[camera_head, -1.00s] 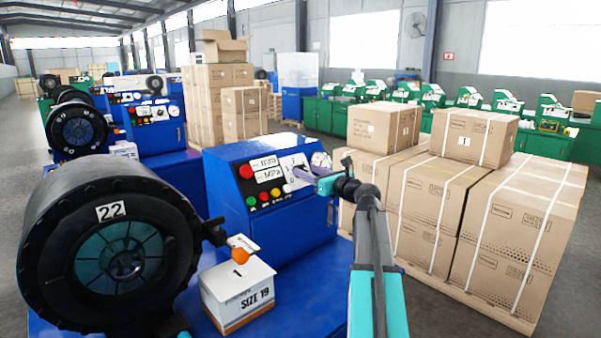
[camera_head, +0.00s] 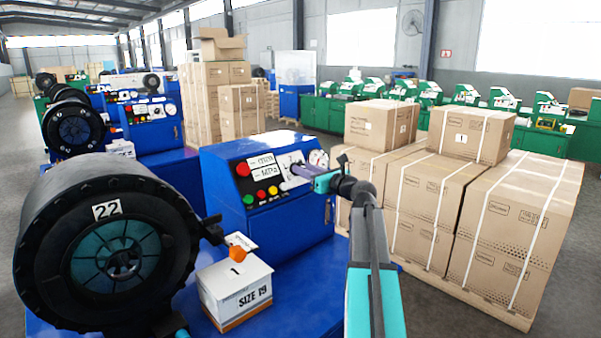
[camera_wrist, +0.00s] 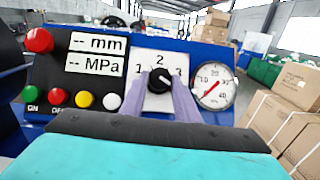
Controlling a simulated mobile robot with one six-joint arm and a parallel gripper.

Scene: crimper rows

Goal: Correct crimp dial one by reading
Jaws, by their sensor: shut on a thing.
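The crimp dial is a black knob (camera_wrist: 159,81) on a white plate (camera_wrist: 150,62) marked 1, 2 and 3, seen in the wrist view. The exact setting of its pointer is hard to make out. My gripper (camera_wrist: 160,90) is shut on the knob, with one purple finger on each side. In the head view my gripper (camera_head: 302,172) reaches the blue control box (camera_head: 265,185) and hides most of the dial. The display (camera_wrist: 97,52) reads "-- mm" and "-- MPa". The round gauge (camera_wrist: 214,86) has a red needle pointing to the lower left.
A black crimper head (camera_head: 115,245) marked 22 stands at the left. A white box (camera_head: 238,290) labelled SIZE 19 sits before the control box. Stacked cartons (camera_head: 480,225) stand close on the right. More blue machines (camera_head: 150,125) stand behind.

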